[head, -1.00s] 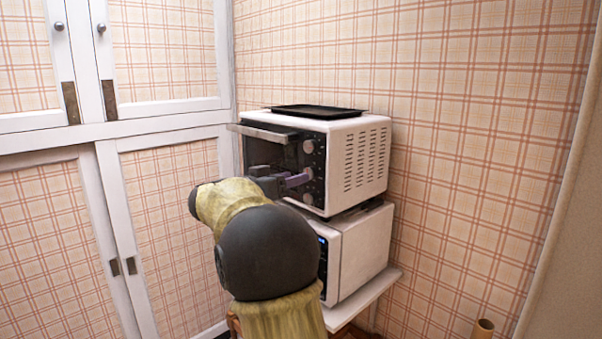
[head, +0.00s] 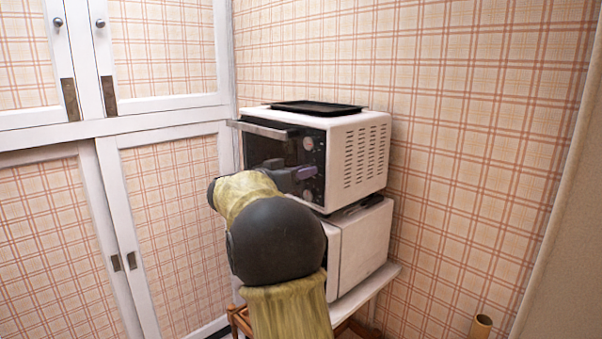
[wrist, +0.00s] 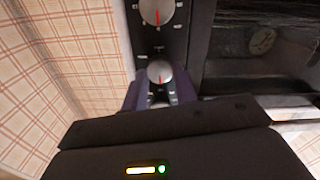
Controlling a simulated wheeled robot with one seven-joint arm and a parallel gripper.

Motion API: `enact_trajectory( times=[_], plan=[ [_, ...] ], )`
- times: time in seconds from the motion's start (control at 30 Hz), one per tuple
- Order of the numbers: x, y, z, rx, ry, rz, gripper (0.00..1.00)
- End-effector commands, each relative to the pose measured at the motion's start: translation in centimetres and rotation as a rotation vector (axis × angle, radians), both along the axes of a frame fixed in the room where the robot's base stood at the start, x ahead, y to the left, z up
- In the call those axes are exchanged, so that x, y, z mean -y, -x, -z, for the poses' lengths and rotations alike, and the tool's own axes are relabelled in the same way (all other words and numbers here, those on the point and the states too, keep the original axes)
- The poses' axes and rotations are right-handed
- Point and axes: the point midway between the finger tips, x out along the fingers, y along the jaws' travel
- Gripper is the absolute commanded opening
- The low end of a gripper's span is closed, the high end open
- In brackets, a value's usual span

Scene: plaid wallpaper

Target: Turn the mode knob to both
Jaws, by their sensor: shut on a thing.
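A white toaster oven (head: 367,158) has a dark front with a column of round knobs right of its door. My gripper (head: 306,172) is at the middle knob and hides it in the head view. In the wrist view, its purple fingers (wrist: 159,90) stand on either side of that silver mode knob (wrist: 159,72) and are shut on it. A red line on the knob points down in the wrist view. Another knob (wrist: 157,11) shows above it, also with its red line down. The printed labels are too small to read.
A black tray (head: 318,107) lies on top of the oven. The oven's door handle (head: 262,130) juts out at the upper left. A white microwave (head: 362,246) stands below on a shelf (head: 368,290). White cupboards (head: 168,110) fill the left wall.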

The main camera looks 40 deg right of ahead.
Motion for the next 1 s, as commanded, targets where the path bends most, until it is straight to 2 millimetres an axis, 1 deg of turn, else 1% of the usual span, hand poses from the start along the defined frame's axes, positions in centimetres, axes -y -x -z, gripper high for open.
enact_trajectory(
  times=[0.27, 0.47, 0.67, 1.0],
  plan=[
    [-0.04, -0.03, 0.06, 0.058, -0.005, -0.001, 0.06],
    [-0.04, 0.0, 0.12, 0.165, -0.014, -0.001, 0.06],
    [-0.05, 0.0, 0.24, 0.325, -0.027, -0.002, 0.06],
    [-0.06, 0.04, 0.35, 0.646, -0.052, -0.002, 0.06]
  ],
)
